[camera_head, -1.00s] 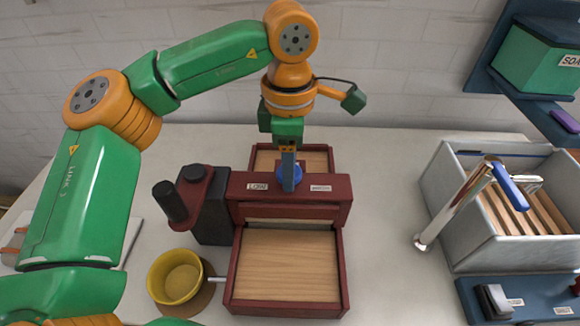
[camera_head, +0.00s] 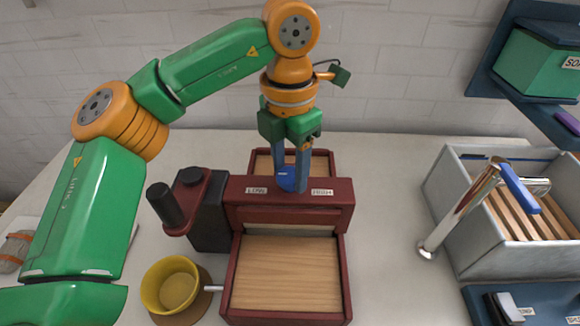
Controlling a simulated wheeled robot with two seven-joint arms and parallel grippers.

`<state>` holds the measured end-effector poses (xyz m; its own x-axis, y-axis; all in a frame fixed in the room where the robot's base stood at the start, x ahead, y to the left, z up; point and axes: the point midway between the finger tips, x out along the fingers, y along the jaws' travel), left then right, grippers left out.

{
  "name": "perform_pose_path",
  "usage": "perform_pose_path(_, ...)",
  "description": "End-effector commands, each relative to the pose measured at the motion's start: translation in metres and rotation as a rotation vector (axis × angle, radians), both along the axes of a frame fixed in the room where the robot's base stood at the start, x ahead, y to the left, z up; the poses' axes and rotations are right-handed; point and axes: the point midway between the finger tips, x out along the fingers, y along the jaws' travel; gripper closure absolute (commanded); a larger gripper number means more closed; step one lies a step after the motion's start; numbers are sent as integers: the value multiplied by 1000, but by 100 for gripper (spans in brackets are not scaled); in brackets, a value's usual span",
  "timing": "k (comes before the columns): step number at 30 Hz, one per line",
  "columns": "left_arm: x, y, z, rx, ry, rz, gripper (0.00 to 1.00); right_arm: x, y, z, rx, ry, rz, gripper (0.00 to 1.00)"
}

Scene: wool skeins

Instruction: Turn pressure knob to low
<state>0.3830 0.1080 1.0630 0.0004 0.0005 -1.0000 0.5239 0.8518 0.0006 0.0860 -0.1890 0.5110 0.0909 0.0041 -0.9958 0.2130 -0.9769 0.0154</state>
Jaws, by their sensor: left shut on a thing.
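The pressure knob (camera_head: 287,180) is a round blue knob with a pale mark, on top of the dark red crossbar (camera_head: 240,187) of a press. A "LOW" label (camera_head: 256,190) is to its left and a "HIGH" label (camera_head: 321,192) to its right. My left gripper (camera_head: 290,183) points down from above, with its two blue-grey fingers on either side of the knob, shut on it. The fingers hide the knob's edges. My right gripper is not in view.
A wooden bed (camera_head: 285,275) lies in front of the crossbar. A dark crank (camera_head: 165,203) and a yellow bowl (camera_head: 171,284) stand at left. A grey sink (camera_head: 470,245) with a tap (camera_head: 458,212) is at right. The counter between press and sink is clear.

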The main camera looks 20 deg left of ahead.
Motion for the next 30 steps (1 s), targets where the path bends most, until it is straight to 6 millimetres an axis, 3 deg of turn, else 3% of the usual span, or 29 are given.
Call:
perform_pose_path(21,-1,0,-1,1,4,62,100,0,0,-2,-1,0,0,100)
perform_pose_path(22,0,0,-1,1,4,62,38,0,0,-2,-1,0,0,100)
perform_pose_path(24,0,0,-1,1,4,62,19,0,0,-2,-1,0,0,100)
perform_pose_path(30,0,0,-1,0,2,61,16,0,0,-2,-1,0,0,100)
